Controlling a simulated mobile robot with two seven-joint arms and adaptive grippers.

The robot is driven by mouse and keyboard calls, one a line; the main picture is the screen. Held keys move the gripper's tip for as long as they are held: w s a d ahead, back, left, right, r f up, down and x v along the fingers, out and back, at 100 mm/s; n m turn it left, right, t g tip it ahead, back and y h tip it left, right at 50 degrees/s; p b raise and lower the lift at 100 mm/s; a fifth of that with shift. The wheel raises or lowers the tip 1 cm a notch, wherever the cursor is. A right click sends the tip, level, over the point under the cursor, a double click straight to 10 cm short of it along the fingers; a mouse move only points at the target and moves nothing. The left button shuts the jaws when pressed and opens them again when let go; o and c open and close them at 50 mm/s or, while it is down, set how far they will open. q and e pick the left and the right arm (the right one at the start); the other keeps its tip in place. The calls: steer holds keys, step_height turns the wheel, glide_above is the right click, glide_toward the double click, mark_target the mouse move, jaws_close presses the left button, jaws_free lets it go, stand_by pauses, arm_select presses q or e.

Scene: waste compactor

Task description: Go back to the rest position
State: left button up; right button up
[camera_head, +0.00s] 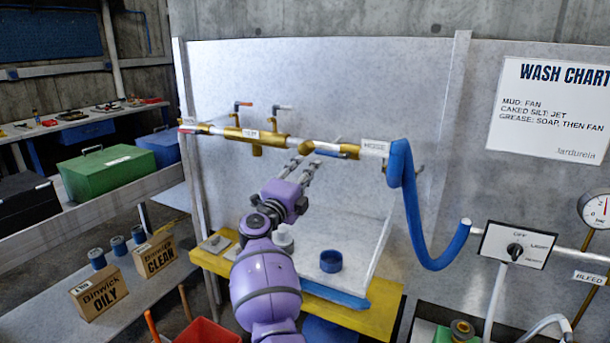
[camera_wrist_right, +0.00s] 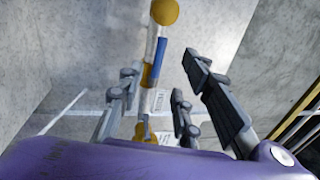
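My right gripper (camera_head: 303,167) is at the end of the purple arm, just below the brass and white pipe (camera_head: 320,146) on the wash booth's back panel. Its fingers are spread apart with nothing seen between them. In the right wrist view, the gripper (camera_wrist_right: 158,80) shows its grey fingers on both sides, and the pipe (camera_wrist_right: 157,48) with brass and blue parts shows beyond the gap. I cannot tell whether a fingertip touches the pipe. My left gripper is not in view.
A blue hose (camera_head: 408,200) hangs right of the gripper. A blue round dish (camera_head: 331,261) sits on the white tray below. A yellow bench edge (camera_head: 375,310) runs beneath. A selector switch (camera_head: 514,250) is at right.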

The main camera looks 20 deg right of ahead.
steer(key=shift+s+a, duration=0.2)
steer(key=shift+w, duration=0.1)
